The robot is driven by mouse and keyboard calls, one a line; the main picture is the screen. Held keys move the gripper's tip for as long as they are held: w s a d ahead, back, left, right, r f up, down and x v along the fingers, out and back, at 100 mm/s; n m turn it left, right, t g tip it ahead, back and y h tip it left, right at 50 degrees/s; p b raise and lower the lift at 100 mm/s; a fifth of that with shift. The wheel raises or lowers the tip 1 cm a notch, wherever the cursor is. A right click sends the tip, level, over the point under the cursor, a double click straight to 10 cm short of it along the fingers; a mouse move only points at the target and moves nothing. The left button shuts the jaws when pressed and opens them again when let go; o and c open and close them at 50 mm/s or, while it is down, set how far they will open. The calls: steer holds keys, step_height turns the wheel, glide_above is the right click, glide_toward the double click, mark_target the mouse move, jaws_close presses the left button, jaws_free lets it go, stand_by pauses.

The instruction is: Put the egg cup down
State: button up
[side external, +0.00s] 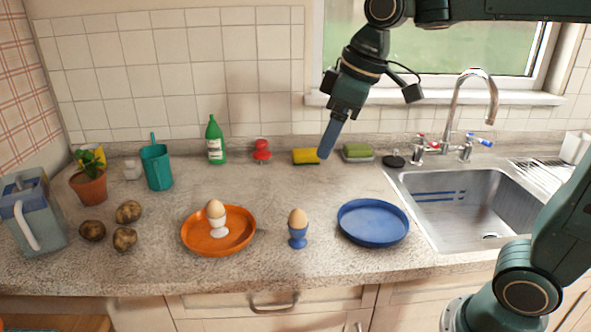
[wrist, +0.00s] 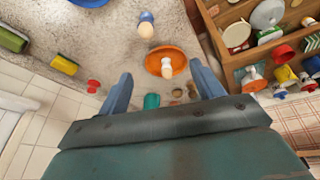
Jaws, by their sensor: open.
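A white egg cup (side external: 220,233) with a brown egg stands upright on an orange plate (side external: 190,240); it also shows in the wrist view (wrist: 167,59). A blue egg cup (side external: 297,239) with a brown egg stands upright on the bare counter, between the orange plate and a blue plate (side external: 373,221). The blue egg cup shows at the top of the wrist view (wrist: 147,16). My gripper (side external: 324,155) is high above the back of the counter, apart from both egg cups. In the wrist view its fingers (wrist: 161,69) are spread with nothing held between them.
A green bottle (side external: 215,142) and sponges (side external: 306,156) line the back. The blue plate is empty. The sink (side external: 470,205) is right.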

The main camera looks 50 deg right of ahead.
steer(key=s+d+f+m+t, duration=0.1)
steer(key=s+d+f+m, duration=0.1)
steer(key=s, duration=0.5)
steer(key=s+d+f+m+h, duration=0.1)
steer(key=s+f, duration=0.3)
steer(key=s, duration=0.4)
steer(key=shift+s+d+f+m+t, duration=0.25)
steer(key=shift+d+m+t, duration=0.15)
steer(key=shift+m, duration=0.5)
